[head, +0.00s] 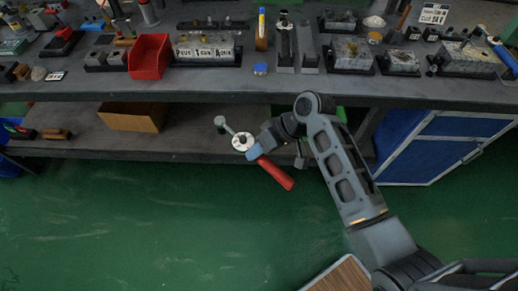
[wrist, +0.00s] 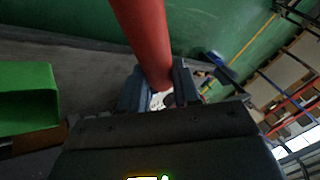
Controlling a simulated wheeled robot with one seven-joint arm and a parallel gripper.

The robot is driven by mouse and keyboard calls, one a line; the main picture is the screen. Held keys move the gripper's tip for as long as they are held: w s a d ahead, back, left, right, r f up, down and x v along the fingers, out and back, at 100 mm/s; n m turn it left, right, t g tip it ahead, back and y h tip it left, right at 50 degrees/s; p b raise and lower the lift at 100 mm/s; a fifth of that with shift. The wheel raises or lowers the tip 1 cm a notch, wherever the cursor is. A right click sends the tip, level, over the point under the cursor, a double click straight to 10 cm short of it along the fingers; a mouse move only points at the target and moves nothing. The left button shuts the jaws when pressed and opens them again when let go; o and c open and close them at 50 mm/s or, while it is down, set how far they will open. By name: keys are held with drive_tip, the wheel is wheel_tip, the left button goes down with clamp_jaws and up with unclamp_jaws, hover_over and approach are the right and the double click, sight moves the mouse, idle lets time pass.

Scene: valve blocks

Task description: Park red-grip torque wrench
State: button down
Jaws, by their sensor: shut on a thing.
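The torque wrench has a red grip (head: 275,173), a round white dial (head: 242,142) and a grey head end pointing up and left. My gripper (head: 254,151) is shut on the wrench between the dial and the red grip. It holds the wrench tilted in front of the lower shelf, below the bench top's front edge. In the wrist view the red grip (wrist: 145,40) rises from between the two fingers of my gripper (wrist: 158,90). The wrench's head end is hidden in that view.
A cardboard box (head: 133,117) is on the lower shelf. Green floor is clear in front.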

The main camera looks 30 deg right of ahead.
drive_tip(key=shift+s+d+r, duration=0.1)
drive_tip(key=shift+s+r, duration=0.05)
drive_tip(key=shift+s, duration=0.05)
drive_tip(key=shift+r+p, duration=0.4)
drive_tip(key=shift+p, duration=0.05)
drive_tip(key=shift+w+r+p, duration=0.1)
drive_tip(key=shift+r+p, duration=0.1)
drive_tip(key=shift+p, duration=0.1)
drive_tip(key=shift+r, duration=0.25)
drive_tip(key=shift+f, duration=0.25)
